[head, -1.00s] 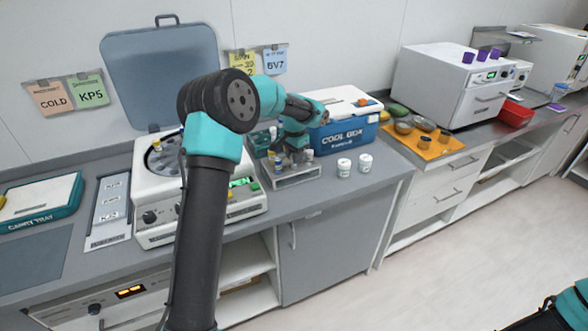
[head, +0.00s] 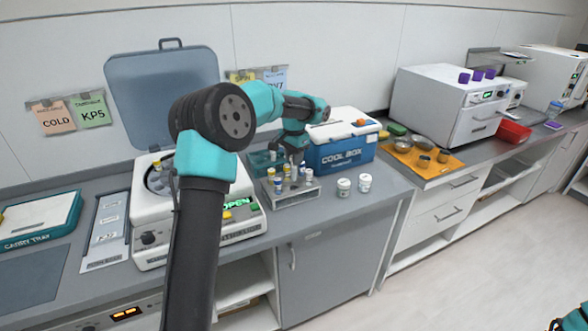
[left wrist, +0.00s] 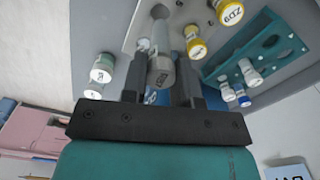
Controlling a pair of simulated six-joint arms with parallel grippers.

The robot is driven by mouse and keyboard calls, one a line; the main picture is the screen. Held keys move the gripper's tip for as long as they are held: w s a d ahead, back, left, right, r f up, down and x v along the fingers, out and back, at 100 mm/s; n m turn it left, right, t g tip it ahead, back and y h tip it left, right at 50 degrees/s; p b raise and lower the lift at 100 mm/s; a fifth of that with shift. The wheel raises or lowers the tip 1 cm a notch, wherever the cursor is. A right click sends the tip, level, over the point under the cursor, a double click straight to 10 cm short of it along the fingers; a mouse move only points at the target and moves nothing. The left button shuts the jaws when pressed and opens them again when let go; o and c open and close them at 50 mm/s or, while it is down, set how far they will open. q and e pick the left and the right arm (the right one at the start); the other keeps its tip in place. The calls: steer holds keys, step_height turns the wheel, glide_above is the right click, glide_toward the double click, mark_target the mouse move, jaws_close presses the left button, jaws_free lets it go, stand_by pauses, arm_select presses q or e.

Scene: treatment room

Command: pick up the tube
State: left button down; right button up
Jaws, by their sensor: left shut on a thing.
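A tube (left wrist: 160,65) with a pale grey cap is between the fingers of my left gripper (left wrist: 160,85) in the left wrist view; the gripper is shut on it. In the head view my left gripper (head: 292,153) is above the grey metal tube rack (head: 295,195), and the held tube is hard to make out there. Other tubes stand in the rack, including a yellow-capped one (left wrist: 195,42). My right gripper is not in view; only a bit of my right arm shows at the lower right corner.
A teal rack (left wrist: 238,48) with small tubes is close by. Two white jars (head: 344,187) stand right of the metal rack. The blue cool box (head: 340,153) is behind them. An open-lidded centrifuge (head: 160,240) stands at left, its display reading OPEN.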

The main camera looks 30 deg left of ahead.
arm_select(q)
steer(key=shift+r, duration=1.25)
